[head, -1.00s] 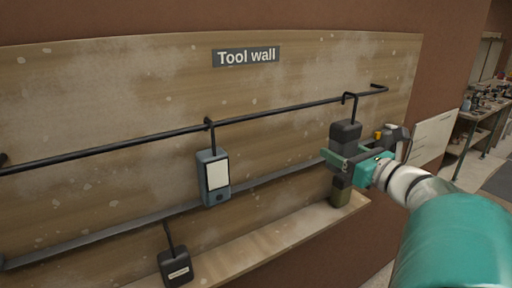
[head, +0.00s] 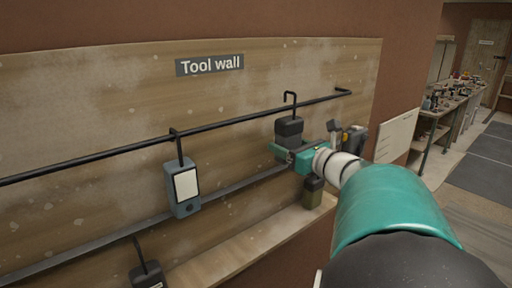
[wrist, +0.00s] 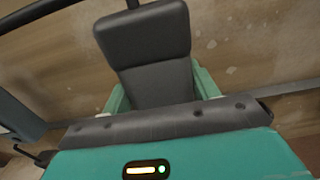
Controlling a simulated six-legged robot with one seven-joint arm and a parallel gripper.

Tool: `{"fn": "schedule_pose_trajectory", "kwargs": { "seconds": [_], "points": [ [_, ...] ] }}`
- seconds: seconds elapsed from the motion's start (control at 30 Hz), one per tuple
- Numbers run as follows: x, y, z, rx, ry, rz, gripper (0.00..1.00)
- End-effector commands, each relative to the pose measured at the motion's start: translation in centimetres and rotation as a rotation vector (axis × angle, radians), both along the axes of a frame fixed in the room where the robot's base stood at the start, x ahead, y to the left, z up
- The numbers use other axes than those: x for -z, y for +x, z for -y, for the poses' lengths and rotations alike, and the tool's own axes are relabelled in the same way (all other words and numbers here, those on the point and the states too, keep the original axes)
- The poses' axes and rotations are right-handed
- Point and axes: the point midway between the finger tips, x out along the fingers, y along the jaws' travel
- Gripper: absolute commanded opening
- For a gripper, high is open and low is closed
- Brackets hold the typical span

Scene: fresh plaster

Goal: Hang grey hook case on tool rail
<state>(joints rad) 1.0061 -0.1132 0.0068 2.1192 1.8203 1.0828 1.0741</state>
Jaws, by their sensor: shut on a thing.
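The grey hook case (head: 289,129) is dark grey, with a thin black hook (head: 290,95) rising from its top. My gripper (head: 291,154) is shut on the case's lower body. In the wrist view the case (wrist: 152,60) stands between the teal fingers (wrist: 160,92). The tool rail (head: 235,121) is a long black bar across the wooden board. The hook's bend is above the rail line near the rail's right end. I cannot tell whether it touches the rail or is in front of it. The case's lower part is partly hidden by my gripper.
A blue-grey case (head: 183,187) with a white face hangs on the tool rail to the left. A black case (head: 147,276) is lower left. A lower dark strip (head: 120,233) crosses the board.

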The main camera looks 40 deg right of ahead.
Motion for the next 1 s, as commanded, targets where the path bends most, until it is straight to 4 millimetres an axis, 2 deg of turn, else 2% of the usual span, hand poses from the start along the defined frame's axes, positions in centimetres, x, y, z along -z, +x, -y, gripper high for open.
{"fn": "schedule_pose_trajectory", "kwargs": {
  "seconds": [0.17,0.5,0.87,0.9,1.0],
  "points": [
    [0.0,1.3,0.0,0.001,0.001,0.001,0.32],
    [2.1,1.2,0.0,0.0,0.001,0.002,0.32],
    [2.4,1.1,0.0,0.0,-0.001,0.001,0.32],
    [2.4,1.1,0.0,0.0,-0.001,0.001,0.64],
    [2.4,1.1,0.0,0.0,-0.001,0.001,0.83]
  ]
}}
